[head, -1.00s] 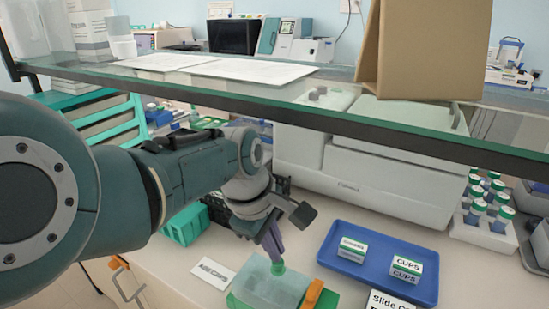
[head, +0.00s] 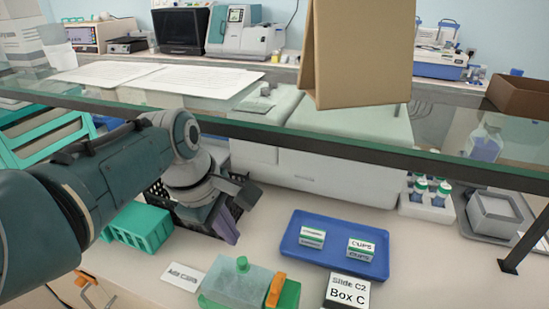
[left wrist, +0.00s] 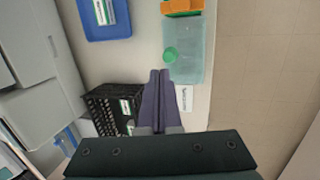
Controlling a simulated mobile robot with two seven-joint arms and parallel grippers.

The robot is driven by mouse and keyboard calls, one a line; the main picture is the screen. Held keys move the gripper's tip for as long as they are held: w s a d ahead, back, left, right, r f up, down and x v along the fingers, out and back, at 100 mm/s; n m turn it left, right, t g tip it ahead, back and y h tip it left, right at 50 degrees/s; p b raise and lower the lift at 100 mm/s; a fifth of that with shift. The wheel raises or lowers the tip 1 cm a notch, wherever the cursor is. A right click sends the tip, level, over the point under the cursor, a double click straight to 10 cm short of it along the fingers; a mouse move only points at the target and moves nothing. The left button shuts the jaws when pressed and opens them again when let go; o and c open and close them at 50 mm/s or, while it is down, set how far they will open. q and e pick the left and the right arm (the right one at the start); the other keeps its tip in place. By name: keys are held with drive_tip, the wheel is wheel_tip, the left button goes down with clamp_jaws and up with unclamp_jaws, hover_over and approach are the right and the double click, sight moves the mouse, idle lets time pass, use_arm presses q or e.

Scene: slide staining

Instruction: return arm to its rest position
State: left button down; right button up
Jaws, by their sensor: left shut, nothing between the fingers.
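My left arm comes in from the left in the head view. Its gripper (head: 231,238) has its purple fingers shut together with nothing between them. It points down in front of the black basket (head: 236,214), to the upper left of a clear box with a green knob (head: 236,276). In the left wrist view, the shut fingers (left wrist: 159,72) show in the middle, with the green knob (left wrist: 170,54) just beyond the tips. The height of the tips above the table is hard to tell. My right gripper is in neither view.
A glass shelf (head: 300,136) runs across above the arm and bench. A blue tray (head: 335,270) holds two small labelled boxes. A teal rack (head: 142,226) stands left of the basket. A box labelled Box C (head: 347,293) is at the front.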

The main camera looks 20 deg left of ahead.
use_arm(q)
drive_tip(key=d+p+v, duration=0.1)
drive_tip(key=p+v, duration=0.1)
drive_tip(key=v, duration=0.3)
drive_tip(key=s+a+m+y, duration=0.2)
drive_tip(key=s+a+m, duration=0.3)
drive_tip(key=s+m, duration=0.4)
drive_tip(key=s+d+r+m, duration=0.2)
drive_tip(key=s+r+m, duration=0.1)
drive_tip(key=s+m, duration=0.3)
drive_tip(key=s+d+r+m, duration=0.2)
drive_tip(key=s+m, duration=0.2)
drive_tip(key=s, duration=0.4)
wheel_tip(320, 180, up, 23)
drive_tip(key=p, duration=2.1)
drive_tip(key=shift+d+t+h, duration=0.3)
drive_tip(key=shift+h, duration=0.1)
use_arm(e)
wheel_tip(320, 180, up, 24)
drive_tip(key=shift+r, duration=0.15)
use_arm(q)
drive_tip(key=shift+s+f, duration=0.1)
drive_tip(key=shift+f, duration=0.05)
